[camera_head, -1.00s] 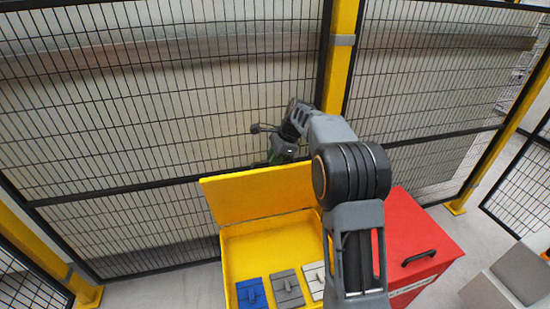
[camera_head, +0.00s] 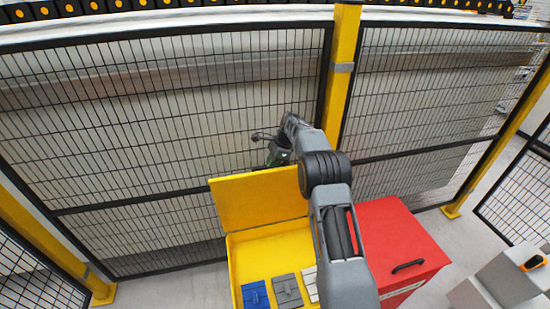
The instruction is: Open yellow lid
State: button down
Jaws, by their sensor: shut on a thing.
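The yellow lid (camera_head: 258,200) stands raised at the back of the yellow box (camera_head: 235,262), so the box is open and its inside shows. My gripper (camera_head: 278,157) is at the lid's upper edge, on its far side. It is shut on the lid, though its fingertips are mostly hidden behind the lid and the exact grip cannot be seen. My arm reaches over the right side of the box and hides part of it.
Inside the box lie a blue piece (camera_head: 255,294), a grey piece (camera_head: 287,291) and a pale piece (camera_head: 310,284). A red box (camera_head: 395,235) with a black handle stands close on the right. A mesh fence (camera_head: 150,140) and yellow post (camera_head: 342,75) stand behind.

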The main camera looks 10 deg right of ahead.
jog(key=shift+w+p, duration=1.3)
jog(key=shift+w, duration=0.1)
jog(key=c, duration=1.1)
grip_release()
jog(key=v, duration=1.2)
jog(key=shift+r, duration=0.15)
